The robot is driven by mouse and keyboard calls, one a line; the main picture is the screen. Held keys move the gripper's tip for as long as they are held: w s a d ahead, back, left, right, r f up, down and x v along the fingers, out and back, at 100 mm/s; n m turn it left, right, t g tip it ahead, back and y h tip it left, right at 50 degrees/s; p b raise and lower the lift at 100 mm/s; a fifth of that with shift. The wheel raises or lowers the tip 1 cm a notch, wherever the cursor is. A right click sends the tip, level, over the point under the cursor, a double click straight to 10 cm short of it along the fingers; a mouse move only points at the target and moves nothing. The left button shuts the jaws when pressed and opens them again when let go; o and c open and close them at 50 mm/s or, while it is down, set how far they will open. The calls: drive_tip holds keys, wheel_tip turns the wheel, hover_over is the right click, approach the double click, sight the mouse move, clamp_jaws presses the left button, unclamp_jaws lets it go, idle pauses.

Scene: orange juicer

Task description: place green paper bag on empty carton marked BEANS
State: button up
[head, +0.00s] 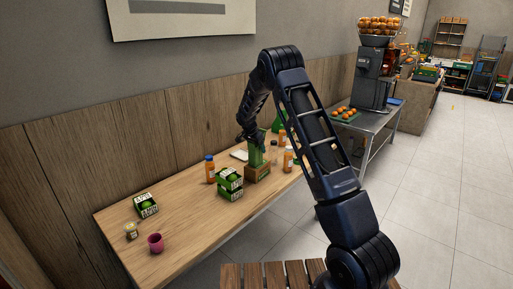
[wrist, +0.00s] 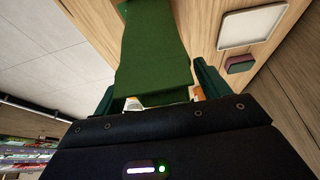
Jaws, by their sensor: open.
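A tall green paper bag (head: 256,157) stands upright on top of a small brown carton (head: 258,174) on the wooden table. Any lettering on the carton is too small to read. My gripper (head: 250,140) is at the top of the bag. In the wrist view my open gripper (wrist: 155,97) has one finger on each side of the green bag (wrist: 150,50), with the bag between them. Whether the fingers touch it I cannot tell.
Green cartons (head: 230,184), an orange bottle (head: 210,169) and more bottles (head: 288,160) stand close by. Another green object (head: 278,122) is partly behind my arm. A pink cup (head: 155,243) and jar (head: 131,231) stand at the near left. The table's front left is mostly clear.

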drive_tip(key=v, duration=1.2)
drive_tip(key=s+d+r+n+y, duration=0.1)
drive_tip(key=s+d+r+n, duration=0.1)
drive_tip(key=s+d+r, duration=0.85)
drive_tip(key=s+d+r+n+y, duration=0.1)
drive_tip(key=s+d+r+n, duration=0.1)
drive_tip(key=s+d+r, duration=0.85)
drive_tip(key=s+d+f+n, duration=0.1)
drive_tip(key=s+f+n, duration=0.1)
drive_tip(key=s, duration=1.3)
drive_tip(key=s+d+f+n+t+y, duration=0.1)
drive_tip(key=s+f+n, duration=0.1)
drive_tip(key=s, duration=1.4)
drive_tip(key=shift+s+f+n, duration=0.3)
drive_tip(key=shift+f+n, duration=0.05)
drive_tip(key=shift+n, duration=0.15)
